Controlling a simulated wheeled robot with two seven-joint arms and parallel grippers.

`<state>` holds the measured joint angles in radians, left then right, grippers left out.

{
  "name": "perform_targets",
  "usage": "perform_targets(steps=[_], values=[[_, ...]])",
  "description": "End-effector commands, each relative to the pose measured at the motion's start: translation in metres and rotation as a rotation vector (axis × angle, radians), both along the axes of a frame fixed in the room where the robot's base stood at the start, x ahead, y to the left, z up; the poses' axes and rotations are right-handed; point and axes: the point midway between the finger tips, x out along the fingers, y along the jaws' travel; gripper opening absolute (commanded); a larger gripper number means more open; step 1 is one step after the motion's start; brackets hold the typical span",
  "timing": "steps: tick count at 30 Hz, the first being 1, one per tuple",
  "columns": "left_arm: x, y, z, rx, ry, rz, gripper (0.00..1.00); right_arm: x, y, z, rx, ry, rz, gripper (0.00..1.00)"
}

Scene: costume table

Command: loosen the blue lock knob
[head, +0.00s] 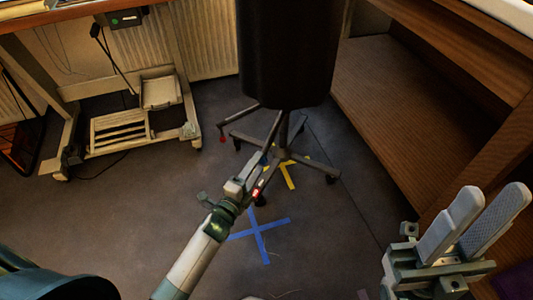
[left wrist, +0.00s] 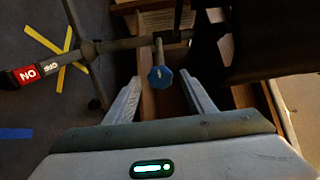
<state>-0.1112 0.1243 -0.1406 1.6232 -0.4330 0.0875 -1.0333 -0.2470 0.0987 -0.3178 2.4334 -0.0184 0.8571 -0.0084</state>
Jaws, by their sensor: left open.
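The blue lock knob (left wrist: 161,78) shows in the left wrist view as a faceted knob on the end of a short rod, below a dark stand. It appears between and beyond the fingertips of my left gripper (left wrist: 159,88), which is open with nothing between its fingers. In the head view my left gripper (head: 257,168) is low by the wheeled stand (head: 283,130) under a dark rounded body (head: 287,50). The knob is hard to make out there. My right gripper (head: 493,205) is at the lower right, its fingers apart and empty.
A wooden shelf unit (head: 420,110) stands on the right, and a pale wheeled frame (head: 125,130) on the left. Blue tape (head: 259,235) and yellow tape (head: 289,172) mark the floor.

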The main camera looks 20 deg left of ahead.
Motion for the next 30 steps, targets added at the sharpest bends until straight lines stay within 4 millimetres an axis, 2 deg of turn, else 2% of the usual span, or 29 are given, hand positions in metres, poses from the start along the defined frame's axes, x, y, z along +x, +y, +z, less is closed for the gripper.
perform_targets(steps=[6, 12, 18, 26, 27, 30], values=[[0.039, -0.008, -0.001, 0.000, -0.002, 0.000, 0.49, 0.000, 0.003, 0.003, 0.014, -0.022, 0.016, 0.31], [0.063, -0.013, -0.001, -0.001, -0.001, 0.000, 0.49, 0.004, 0.006, 0.007, 0.029, -0.034, 0.025, 0.31], [0.072, -0.014, -0.001, -0.002, 0.001, 0.000, 0.49, 0.003, 0.006, 0.010, 0.029, -0.047, 0.027, 0.31], [0.072, -0.014, 0.000, -0.001, 0.000, 0.000, 0.49, 0.002, 0.006, 0.013, 0.028, -0.053, 0.028, 0.31], [0.072, -0.014, 0.000, -0.001, 0.000, 0.000, 0.47, 0.002, 0.006, 0.013, 0.028, -0.053, 0.028, 0.31], [0.072, -0.014, 0.000, -0.001, 0.000, 0.000, 0.23, 0.002, 0.006, 0.012, 0.027, -0.053, 0.028, 0.31]])
